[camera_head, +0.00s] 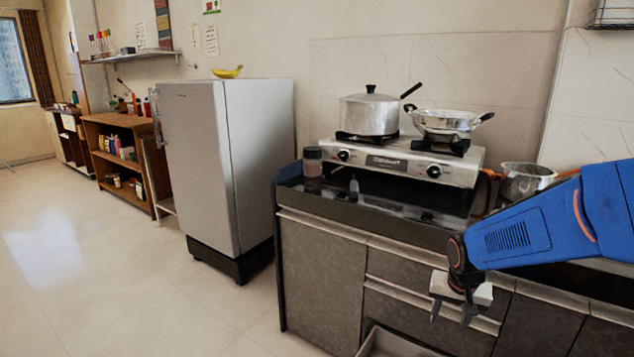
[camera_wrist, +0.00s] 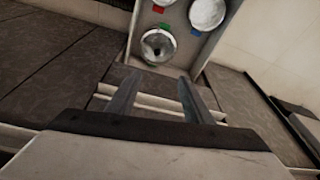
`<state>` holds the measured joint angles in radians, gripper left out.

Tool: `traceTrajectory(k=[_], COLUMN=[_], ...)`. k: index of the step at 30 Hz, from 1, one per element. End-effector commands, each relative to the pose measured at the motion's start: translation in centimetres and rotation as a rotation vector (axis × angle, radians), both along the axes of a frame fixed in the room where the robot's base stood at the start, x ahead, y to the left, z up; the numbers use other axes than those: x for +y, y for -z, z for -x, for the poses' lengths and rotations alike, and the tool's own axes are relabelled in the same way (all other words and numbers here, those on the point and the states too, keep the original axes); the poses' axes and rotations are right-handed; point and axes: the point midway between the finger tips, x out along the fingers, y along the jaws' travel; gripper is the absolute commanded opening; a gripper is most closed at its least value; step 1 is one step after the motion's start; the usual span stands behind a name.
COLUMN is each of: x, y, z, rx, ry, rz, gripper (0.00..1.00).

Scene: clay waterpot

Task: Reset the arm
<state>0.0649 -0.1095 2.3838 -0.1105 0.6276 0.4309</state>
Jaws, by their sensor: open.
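My gripper (camera_head: 453,312) hangs from the blue arm at the lower right of the head view, in front of the counter's drawer fronts. Its fingers point down, stand apart and hold nothing. In the wrist view my gripper (camera_wrist: 155,95) shows two separate fingers with empty space between them. Beyond the fingertips an open drawer (camera_wrist: 138,45) holds several round, shiny lidded items with red, green and blue marks.
The open drawer (camera_head: 385,344) juts out below my gripper. The dark counter (camera_head: 330,200) carries a gas stove (camera_head: 395,165) with a lidded pot (camera_head: 369,115) and a pan (camera_head: 445,122). A metal bowl (camera_head: 525,182) stands near my arm. Open floor (camera_head: 130,270) lies left.

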Motion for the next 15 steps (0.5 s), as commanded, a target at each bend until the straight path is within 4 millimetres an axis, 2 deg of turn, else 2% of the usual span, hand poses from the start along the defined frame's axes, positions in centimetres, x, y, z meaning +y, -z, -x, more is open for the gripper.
traceTrajectory(k=[3,15], x=[0.5,2.1], y=[-2.0,-7.0], z=[1.9,8.8], rx=[-0.019,-0.065], ry=[-0.037,-0.162], rz=[0.005,0.022], gripper=[0.47,0.47])
